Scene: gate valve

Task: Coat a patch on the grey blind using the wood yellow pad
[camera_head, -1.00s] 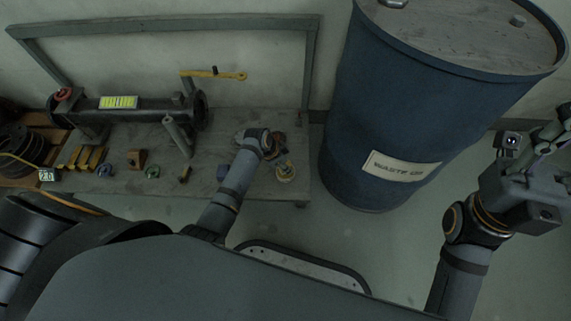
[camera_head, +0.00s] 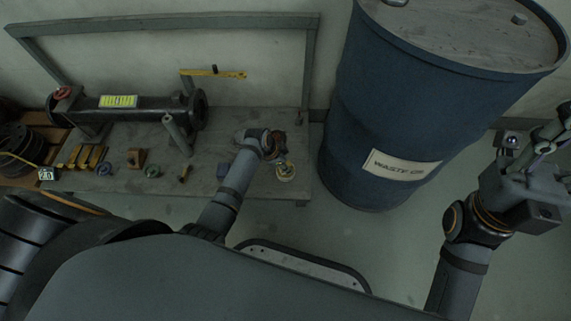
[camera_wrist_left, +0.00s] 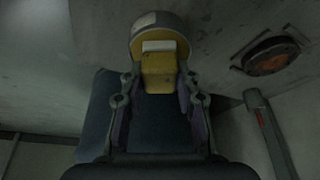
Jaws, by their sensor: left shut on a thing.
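In the left wrist view, my left gripper (camera_wrist_left: 158,88) is shut on a yellow block-shaped pad (camera_wrist_left: 157,72) with a pale strip along its far edge. Just beyond the pad is a rounded grey piece (camera_wrist_left: 172,22), likely the grey blind, with a lighter patch on its top. The pad overlaps it in the picture; I cannot tell whether they touch. In the head view, my left gripper (camera_head: 274,146) is over the bench's right end, small and dark, and the pad cannot be made out there.
A yellow-handled tool (camera_head: 215,73) is behind. A blue waste drum (camera_head: 370,120) stands to the right. An orange-brown disc (camera_wrist_left: 270,56) shows in the wrist view.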

